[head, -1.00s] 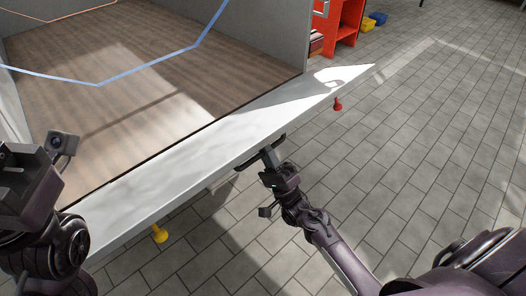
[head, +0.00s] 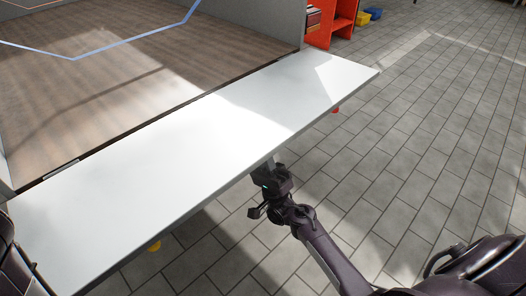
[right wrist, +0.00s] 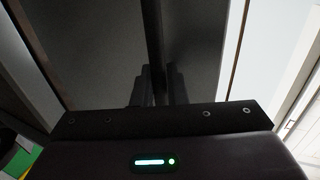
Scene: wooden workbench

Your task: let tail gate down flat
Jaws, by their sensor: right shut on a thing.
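The tail gate (head: 190,150) is a long white panel along the edge of the wood-floored bed (head: 110,85). Its broad face is turned up and looks close to level with the bed floor; I cannot tell if it is exactly flat. My right gripper (head: 264,168) is at the gate's outer edge, its fingertips partly hidden under it. In the right wrist view my right gripper (right wrist: 155,88) is shut on a dark bar (right wrist: 152,40), apparently the gate's handle. My left gripper is out of view; only a dark piece of my left arm shows at the left edge.
A yellow knob (head: 154,245) and a red knob (head: 335,110) show just below the gate's outer edge. A red shelf (head: 335,22) and blue and yellow bins (head: 368,15) stand at the back. The tiled floor (head: 430,150) to the right is clear.

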